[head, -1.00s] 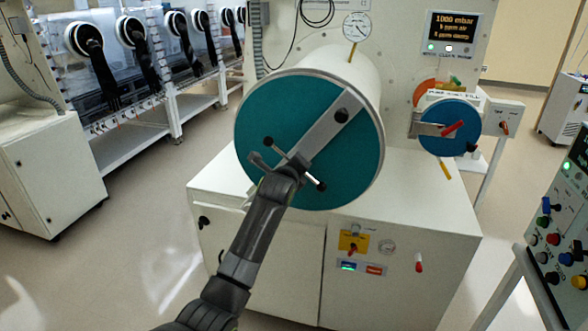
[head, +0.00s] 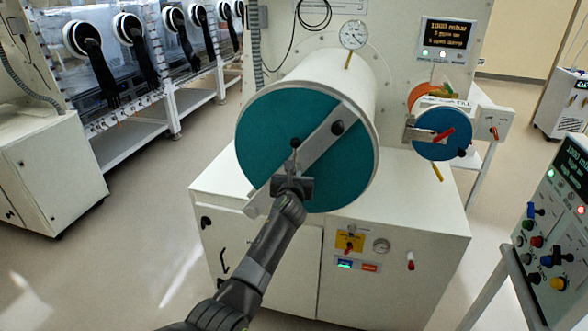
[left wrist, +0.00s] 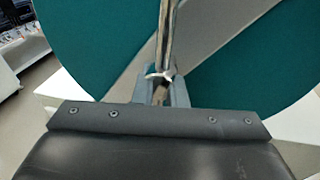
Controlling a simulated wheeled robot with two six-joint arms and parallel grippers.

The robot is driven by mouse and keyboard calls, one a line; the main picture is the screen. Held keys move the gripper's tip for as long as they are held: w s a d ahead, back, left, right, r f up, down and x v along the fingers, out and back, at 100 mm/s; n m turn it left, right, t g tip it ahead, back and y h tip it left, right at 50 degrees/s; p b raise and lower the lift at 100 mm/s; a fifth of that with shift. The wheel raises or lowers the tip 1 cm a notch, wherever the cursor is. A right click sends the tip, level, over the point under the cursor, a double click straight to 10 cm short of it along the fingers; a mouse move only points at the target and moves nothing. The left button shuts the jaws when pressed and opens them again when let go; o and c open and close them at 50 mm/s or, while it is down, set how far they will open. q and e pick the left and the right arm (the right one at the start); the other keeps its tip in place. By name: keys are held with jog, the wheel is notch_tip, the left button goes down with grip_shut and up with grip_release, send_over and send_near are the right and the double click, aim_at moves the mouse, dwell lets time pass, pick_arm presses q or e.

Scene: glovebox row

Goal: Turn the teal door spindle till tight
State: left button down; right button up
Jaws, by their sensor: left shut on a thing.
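The large teal round door (head: 250,130) closes the end of a white cylinder. A grey bar (head: 318,144) crosses it diagonally, with a dark knob near its upper right end. The door spindle's metal handle (head: 295,157) stands near the door's middle, its dark-tipped end pointing up. My left gripper (head: 293,183) is shut on the spindle handle from below and hides its lower part. In the left wrist view the handle (left wrist: 168,35) stands nearly upright between the jaws (left wrist: 162,92), against the teal door and grey bar. My right gripper is not in view.
A smaller blue round door (head: 430,143) with a red handle is at the right. A gauge (head: 353,35) is above the cylinder. The white cabinet (head: 270,250) stands below, and a control panel (head: 550,240) at the right edge. Open floor lies at the left.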

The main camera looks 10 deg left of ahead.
pick_arm(q)
jog(key=m, duration=0.3)
jog(key=shift+f, duration=0.1)
jog(key=shift+m+t, duration=0.5)
jog(key=shift+m, duration=0.4)
jog(key=shift+a+m, duration=0.1)
jog(key=shift+m, duration=0.2)
jog(key=c, duration=1.5)
grip_release()
jog(key=shift+c, duration=0.2)
